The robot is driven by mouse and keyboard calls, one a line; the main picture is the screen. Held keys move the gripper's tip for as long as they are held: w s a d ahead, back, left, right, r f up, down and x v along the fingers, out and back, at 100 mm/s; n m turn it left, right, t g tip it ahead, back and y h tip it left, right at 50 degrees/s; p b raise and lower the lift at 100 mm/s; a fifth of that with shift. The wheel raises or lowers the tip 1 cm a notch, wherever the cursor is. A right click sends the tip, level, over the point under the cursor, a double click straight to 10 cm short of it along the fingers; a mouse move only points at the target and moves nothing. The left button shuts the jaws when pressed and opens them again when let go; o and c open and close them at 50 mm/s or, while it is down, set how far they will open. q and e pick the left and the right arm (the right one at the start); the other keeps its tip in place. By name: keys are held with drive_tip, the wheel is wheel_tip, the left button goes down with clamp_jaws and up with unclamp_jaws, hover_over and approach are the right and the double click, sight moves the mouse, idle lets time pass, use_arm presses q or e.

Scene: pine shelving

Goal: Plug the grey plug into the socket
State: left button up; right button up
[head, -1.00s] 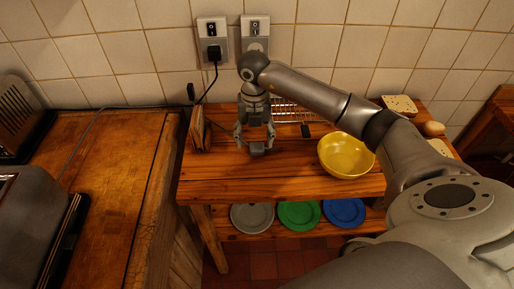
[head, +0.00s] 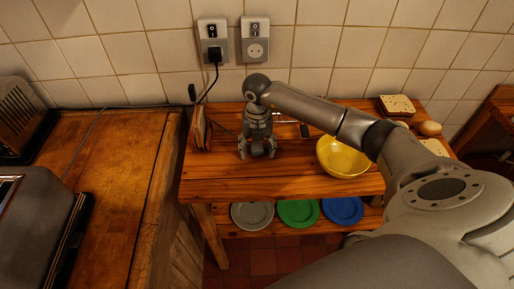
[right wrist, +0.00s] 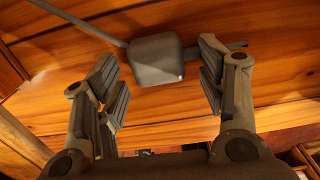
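The grey plug (right wrist: 157,60) lies on the wooden shelf top, with its cable leading to the upper left in the right wrist view. My right gripper (right wrist: 158,78) is open, its fingers on either side of the plug with a gap on both sides. In the head view my right gripper (head: 257,153) points down low over the shelf top and hides the plug. The socket (head: 256,50) on the wall, in the right-hand plate below a switch, is empty. My left gripper is not in view.
The left wall plate (head: 213,30) holds a black plug (head: 214,55) with a hanging cable. A yellow bowl (head: 343,157) stands right of my gripper. Upright boards (head: 198,128) stand at its left. Bread (head: 396,105) lies far right. Grey, green and blue plates lie on the lower shelf.

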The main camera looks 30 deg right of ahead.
drive_tip(key=c, duration=1)
drive_tip(key=shift+r, duration=0.15)
drive_tip(key=shift+r, duration=0.25)
wheel_tip(320, 180, up, 2)
drive_tip(key=shift+w+b, duration=0.1)
drive_tip(key=shift+b, duration=0.25)
drive_tip(key=shift+s+a+r+b, duration=0.55)
drive_tip(key=shift+s+a+r, duration=0.25)
drive_tip(key=shift+a+r, duration=1.15)
drive_tip(key=shift+s+a+r+b, duration=0.75)
drive_tip(key=shift+a+r, duration=0.75)
drive_tip(key=shift+a, duration=1)
drive_tip(key=shift+s+a+r+b, duration=0.4)
drive_tip(key=shift+s+a+r, duration=0.5)
drive_tip(key=shift+a+r, duration=1.05)
drive_tip(key=shift+a+f+n, duration=0.2)
drive_tip(key=shift+f+n, duration=0.1)
